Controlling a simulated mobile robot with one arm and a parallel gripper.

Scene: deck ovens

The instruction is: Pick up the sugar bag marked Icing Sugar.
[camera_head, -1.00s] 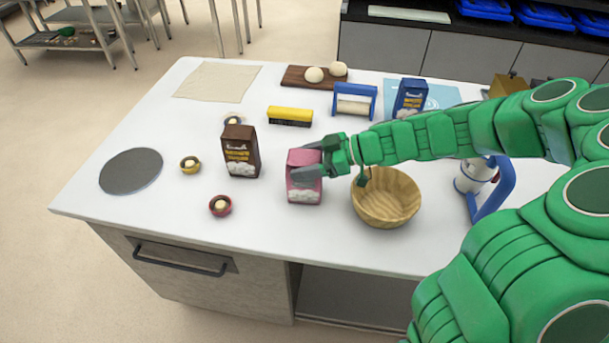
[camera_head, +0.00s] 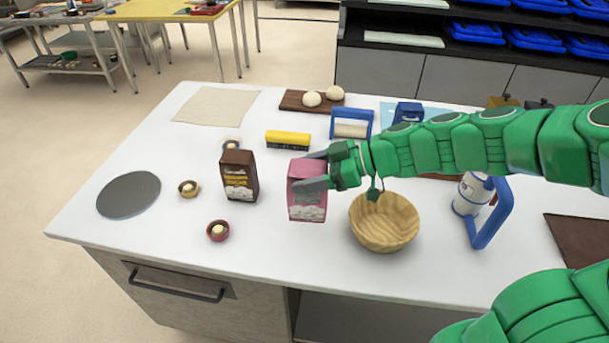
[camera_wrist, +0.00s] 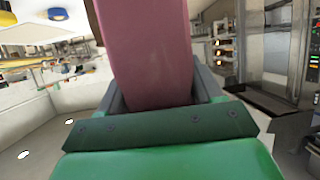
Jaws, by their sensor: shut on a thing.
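A pink bag (camera_head: 307,204) with white artwork at its bottom is held upright at the front middle of the white table; its lettering is too small to read. My gripper (camera_head: 312,170) reaches it from the right and is shut on its upper part. The bag appears slightly above the tabletop. In the wrist view the pink bag (camera_wrist: 150,50) fills the space between the fingers. A brown bag (camera_head: 239,176) stands to the left, apart from it. A blue bag (camera_head: 408,112) stands at the back right, partly hidden by my arm.
A wooden bowl (camera_head: 384,235) is close to the right of the held bag. A small red bowl (camera_head: 218,231) and a grey disc (camera_head: 129,195) lie left. The table's front left is mostly clear.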

